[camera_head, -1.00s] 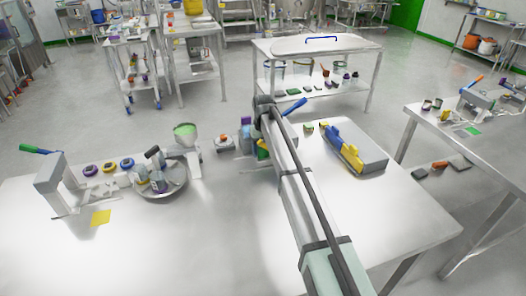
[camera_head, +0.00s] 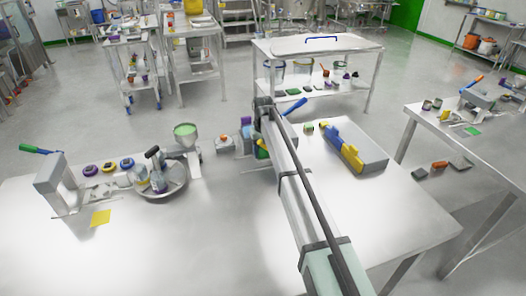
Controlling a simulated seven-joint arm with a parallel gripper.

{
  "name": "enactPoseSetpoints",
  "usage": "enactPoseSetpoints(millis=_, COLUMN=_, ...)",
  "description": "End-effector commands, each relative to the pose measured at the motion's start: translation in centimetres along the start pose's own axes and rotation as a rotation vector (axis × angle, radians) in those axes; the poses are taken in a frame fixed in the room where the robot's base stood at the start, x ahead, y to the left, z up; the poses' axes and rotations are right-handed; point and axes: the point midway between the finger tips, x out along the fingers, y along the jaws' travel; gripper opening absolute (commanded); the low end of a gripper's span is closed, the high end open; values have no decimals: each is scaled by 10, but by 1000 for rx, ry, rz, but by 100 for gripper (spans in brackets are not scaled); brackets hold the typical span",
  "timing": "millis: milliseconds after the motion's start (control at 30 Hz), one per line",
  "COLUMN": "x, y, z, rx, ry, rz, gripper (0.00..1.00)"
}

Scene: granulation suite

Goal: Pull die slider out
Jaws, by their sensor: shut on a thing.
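My arm reaches from the bottom right to the far edge of the white table. My gripper (camera_head: 252,146) is at its far end, largely hidden by my own wrist and forearm. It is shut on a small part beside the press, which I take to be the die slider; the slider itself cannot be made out. The press is mostly hidden behind my arm, and its blue handle (camera_head: 294,107) sticks out to the right of my wrist.
A blue and yellow device with a grey block (camera_head: 368,151) lies right of my arm. A press with a green-blue handle (camera_head: 42,150), several coloured pots, a round pan (camera_head: 173,188) and a green-filled funnel (camera_head: 186,131) stand at left. The table's front middle is clear.

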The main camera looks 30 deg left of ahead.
Motion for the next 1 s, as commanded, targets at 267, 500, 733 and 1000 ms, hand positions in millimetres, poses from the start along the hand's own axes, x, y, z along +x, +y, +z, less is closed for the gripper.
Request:
enactPoseSetpoints(millis=267, x=0, y=-25, z=0, rx=-4, ry=0, rz=-1, gripper=0)
enactPoseSetpoints(millis=500, x=0, y=-88, z=0, rx=-5, ry=0, rz=-1, gripper=0)
enactPoseSetpoints(millis=733, x=0, y=-122, z=0, rx=-2, ry=0, rz=-1, gripper=0)
enactPoseSetpoints(millis=1000, x=-1, y=-127, z=0, rx=-1, ry=0, rz=-4, gripper=0)
